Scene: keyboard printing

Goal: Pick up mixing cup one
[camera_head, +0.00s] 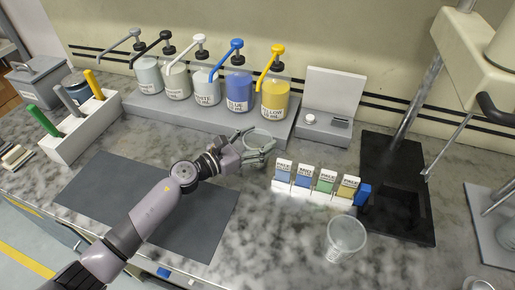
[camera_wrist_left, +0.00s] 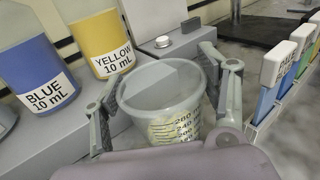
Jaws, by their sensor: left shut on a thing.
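A clear graduated mixing cup (camera_head: 258,140) is between the fingers of my left gripper (camera_head: 262,149), in front of the dispenser shelf. In the left wrist view the cup (camera_wrist_left: 160,88) stands upright, with volume marks on its near side and a pale yellowish patch low in it. The left gripper's fingers (camera_wrist_left: 165,100) are closed against its two sides. Whether the cup's base touches a surface is hidden. A second clear cup (camera_head: 345,236) stands on the counter in front of the coloured packets. My right gripper is out of view.
Several pump bottles stand on a grey shelf (camera_head: 215,121), including blue (camera_head: 239,88) and yellow (camera_head: 275,97). A white rack (camera_head: 316,192) of coloured packets is right of the gripper. A grey mat (camera_head: 110,185) lies under my left arm. A black stand base (camera_head: 398,200) is at right.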

